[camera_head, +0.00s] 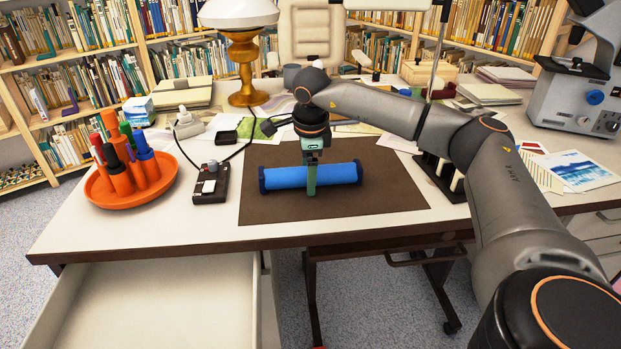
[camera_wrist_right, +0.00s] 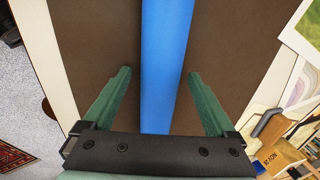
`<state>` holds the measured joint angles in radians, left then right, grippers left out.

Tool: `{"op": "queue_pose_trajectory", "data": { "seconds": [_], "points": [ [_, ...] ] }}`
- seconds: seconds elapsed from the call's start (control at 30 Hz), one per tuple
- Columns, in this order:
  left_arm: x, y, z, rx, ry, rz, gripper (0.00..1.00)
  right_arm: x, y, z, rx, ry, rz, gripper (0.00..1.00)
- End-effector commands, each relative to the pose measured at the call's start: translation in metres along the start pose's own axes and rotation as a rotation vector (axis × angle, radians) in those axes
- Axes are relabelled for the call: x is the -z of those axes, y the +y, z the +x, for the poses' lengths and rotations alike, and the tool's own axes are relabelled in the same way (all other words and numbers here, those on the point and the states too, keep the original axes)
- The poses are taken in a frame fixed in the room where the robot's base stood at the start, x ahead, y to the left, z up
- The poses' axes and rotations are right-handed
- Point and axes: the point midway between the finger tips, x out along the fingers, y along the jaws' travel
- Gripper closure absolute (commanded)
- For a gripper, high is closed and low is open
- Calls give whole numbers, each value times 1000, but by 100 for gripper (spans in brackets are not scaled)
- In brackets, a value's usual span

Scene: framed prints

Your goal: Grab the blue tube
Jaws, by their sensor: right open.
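The blue tube (camera_head: 338,173) lies on its side on the brown desk mat (camera_head: 395,195), running left to right with dark blue end caps. In the right wrist view the blue tube (camera_wrist_right: 167,45) runs between the two spread fingers of my right gripper (camera_wrist_right: 159,75), with a gap visible on each side. My left gripper does not show.
An orange dish (camera_head: 130,205) of upright tubes and a small dark box with a switch (camera_head: 210,183) stand left of the mat. A brass lamp (camera_head: 247,70) stands behind. Papers lie to the right. An open drawer (camera_head: 160,300) juts out below the desk's front edge.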

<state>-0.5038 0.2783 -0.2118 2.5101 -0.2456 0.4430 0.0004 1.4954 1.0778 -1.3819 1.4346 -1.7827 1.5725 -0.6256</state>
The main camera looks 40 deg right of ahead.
Motion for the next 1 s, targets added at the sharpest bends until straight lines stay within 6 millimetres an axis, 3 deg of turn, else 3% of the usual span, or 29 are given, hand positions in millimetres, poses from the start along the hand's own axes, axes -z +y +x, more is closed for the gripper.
{"op": "queue_pose_trajectory", "data": {
  "seconds": [0.17, 0.9, 1.0],
  "points": [
    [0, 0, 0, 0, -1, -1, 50, 0, 0, 0, 0, 0, 0, 11],
    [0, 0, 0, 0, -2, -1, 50, 0, 0, -1, 0, 0, 0, 94],
    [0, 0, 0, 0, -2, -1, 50, 0, 0, -1, 0, 0, 0, 100]
  ]
}}
